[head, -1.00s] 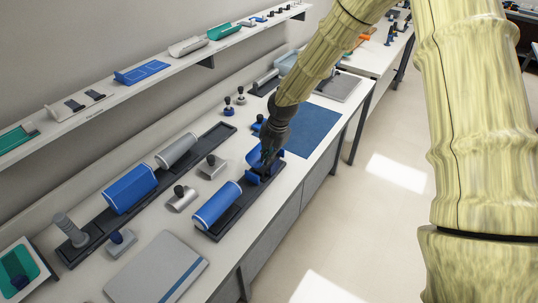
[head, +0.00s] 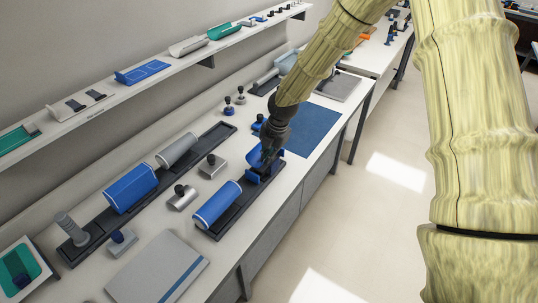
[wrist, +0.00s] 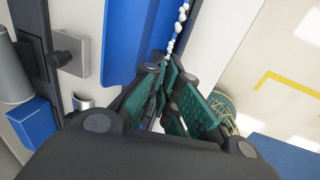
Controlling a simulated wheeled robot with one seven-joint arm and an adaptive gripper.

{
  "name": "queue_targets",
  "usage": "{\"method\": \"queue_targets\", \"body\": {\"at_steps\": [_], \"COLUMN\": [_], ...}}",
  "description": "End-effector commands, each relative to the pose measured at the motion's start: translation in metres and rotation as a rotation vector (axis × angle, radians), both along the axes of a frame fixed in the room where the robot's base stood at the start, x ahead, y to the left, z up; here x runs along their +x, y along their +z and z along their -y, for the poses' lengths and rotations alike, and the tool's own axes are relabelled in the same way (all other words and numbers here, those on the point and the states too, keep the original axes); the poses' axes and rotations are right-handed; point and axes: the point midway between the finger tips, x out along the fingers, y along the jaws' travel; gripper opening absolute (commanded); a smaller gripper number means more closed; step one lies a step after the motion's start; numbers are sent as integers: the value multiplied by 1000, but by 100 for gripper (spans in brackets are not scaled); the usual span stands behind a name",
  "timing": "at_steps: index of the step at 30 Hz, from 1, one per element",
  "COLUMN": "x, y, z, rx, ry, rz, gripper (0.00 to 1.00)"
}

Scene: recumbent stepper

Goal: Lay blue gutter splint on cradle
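A blue gutter splint (head: 254,156) shows beside my gripper (head: 267,159) in the head view, at the far end of a long black tray (head: 240,207). I take the dark stand under it as the cradle, but my fingers hide part of it. In the wrist view the blue trough (wrist: 134,38) lies just beyond the fingertips, with a line of small white bead shapes along its right side. My gripper (wrist: 172,76) has its green-padded fingers close together at the trough's edge. I cannot tell whether they pinch the edge.
A blue half-round roll (head: 217,203) sits on the near part of the tray. Another blue roll (head: 130,189) and a grey one (head: 177,150) sit on a rear tray. Knobbed grey blocks (head: 182,197) stand between. A blue mat (head: 313,128) lies right of the gripper, clear.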

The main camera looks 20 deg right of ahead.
Motion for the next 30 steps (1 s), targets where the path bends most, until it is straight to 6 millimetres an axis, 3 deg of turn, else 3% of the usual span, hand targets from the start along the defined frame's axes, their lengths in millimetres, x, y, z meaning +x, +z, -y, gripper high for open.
{"method": "queue_targets", "body": {"at_steps": [30], "x": [1], "y": [-9], "z": [0], "rx": [0], "ry": [0], "rz": [0], "gripper": [0]}}
